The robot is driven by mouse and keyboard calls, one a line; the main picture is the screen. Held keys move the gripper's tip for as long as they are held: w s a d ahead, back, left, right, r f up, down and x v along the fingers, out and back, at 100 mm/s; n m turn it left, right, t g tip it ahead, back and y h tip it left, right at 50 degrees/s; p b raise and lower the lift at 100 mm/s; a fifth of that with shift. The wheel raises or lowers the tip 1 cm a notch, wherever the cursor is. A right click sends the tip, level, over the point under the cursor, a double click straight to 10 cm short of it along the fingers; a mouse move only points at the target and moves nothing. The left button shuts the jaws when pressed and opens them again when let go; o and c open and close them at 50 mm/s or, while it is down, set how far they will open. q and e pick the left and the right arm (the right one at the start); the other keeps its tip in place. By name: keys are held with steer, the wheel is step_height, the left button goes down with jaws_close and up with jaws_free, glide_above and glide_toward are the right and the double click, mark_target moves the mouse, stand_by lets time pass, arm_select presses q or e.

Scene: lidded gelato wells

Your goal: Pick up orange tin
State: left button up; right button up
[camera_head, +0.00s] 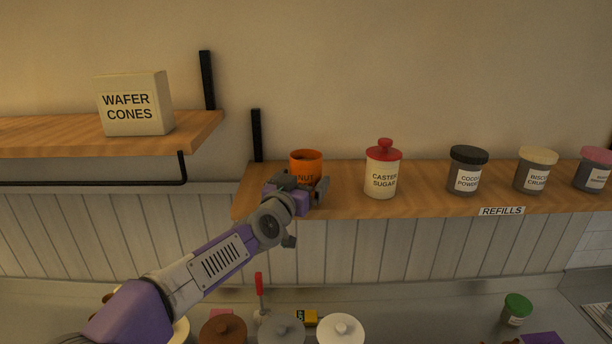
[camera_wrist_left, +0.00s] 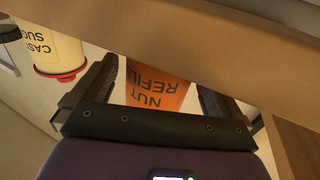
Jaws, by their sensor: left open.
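The orange tin (camera_head: 306,158) stands at the left end of the refills shelf, open at the top and with dark contents. My left gripper (camera_head: 301,184) is in front of it and hides its lower part. In the left wrist view, which is upside down, the orange tin (camera_wrist_left: 157,84) reads "NUT REFILL". It sits between the two spread fingers of the left gripper (camera_wrist_left: 158,88), with no clear contact seen. A purple and dark part of my right arm shows at the bottom right edge of the head view; its fingers cannot be made out.
The refills shelf (camera_head: 350,205) also holds a caster sugar jar (camera_head: 381,178) right of the tin, then a cocoa powder jar (camera_head: 466,172) and others. A wafer cones box (camera_head: 135,104) stands on a higher shelf at left. Lidded wells (camera_head: 340,330) line the counter below.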

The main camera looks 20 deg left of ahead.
mark_target(301, 162)
arm_select(q)
steer(key=shift+w, duration=0.65)
steer(key=shift+s, duration=0.1)
steer(key=c, duration=0.9)
steer(key=shift+r, duration=0.15)
steer(key=r+p, duration=0.1)
steer(key=r, duration=0.4)
steer(key=shift+d, duration=0.2)
steer(key=shift+a+r, duration=0.15)
steer(key=shift+r, duration=2.15)
